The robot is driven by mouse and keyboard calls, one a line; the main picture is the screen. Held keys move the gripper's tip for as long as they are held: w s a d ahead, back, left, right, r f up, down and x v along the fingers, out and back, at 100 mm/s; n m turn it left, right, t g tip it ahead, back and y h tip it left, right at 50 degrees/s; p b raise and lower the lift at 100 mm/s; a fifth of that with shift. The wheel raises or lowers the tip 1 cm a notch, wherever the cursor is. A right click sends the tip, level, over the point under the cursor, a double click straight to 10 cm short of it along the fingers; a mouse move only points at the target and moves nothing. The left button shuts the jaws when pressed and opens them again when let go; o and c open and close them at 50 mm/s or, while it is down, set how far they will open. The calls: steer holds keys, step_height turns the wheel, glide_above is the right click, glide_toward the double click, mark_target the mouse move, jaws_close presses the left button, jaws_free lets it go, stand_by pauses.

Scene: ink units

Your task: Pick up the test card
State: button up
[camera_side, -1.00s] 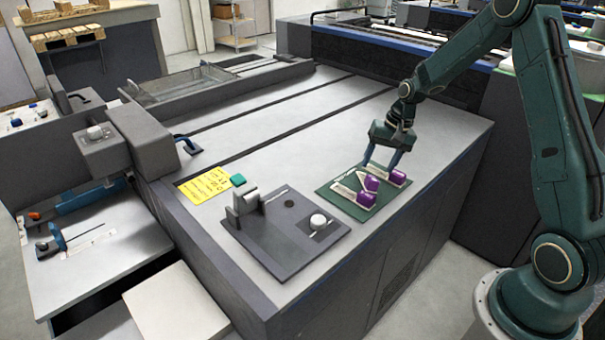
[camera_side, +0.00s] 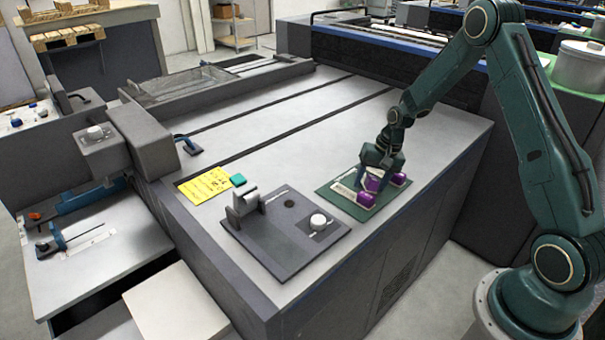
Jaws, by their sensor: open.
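I cannot tell for sure which thing is the test card. A yellow sheet with dark writing (camera_side: 206,186) lies flat on the grey machine top, with a small teal piece (camera_side: 238,180) at its right corner. My gripper (camera_side: 371,181) is well to the right of the sheet, low over a dark green mat (camera_side: 335,200). Its jaws are open, pointing down at the purple-and-white pieces on the mat. One purple piece (camera_side: 366,200) is in front of the gripper and another (camera_side: 398,179) is to its right. The fingertips are partly hidden, so contact is unclear.
A dark grey plate (camera_side: 280,250) with an upright holder (camera_side: 243,203) and a white knob (camera_side: 318,222) stands between the yellow sheet and the mat. The machine top (camera_side: 290,130) behind is clear apart from two dark grooves.

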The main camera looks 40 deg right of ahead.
steer(key=shift+f, duration=0.35)
steer(key=c, duration=1.2)
steer(key=shift+o, duration=0.2)
steer(key=shift+r, duration=0.15)
step_height(320, 180, up, 20)
stand_by(0.4)
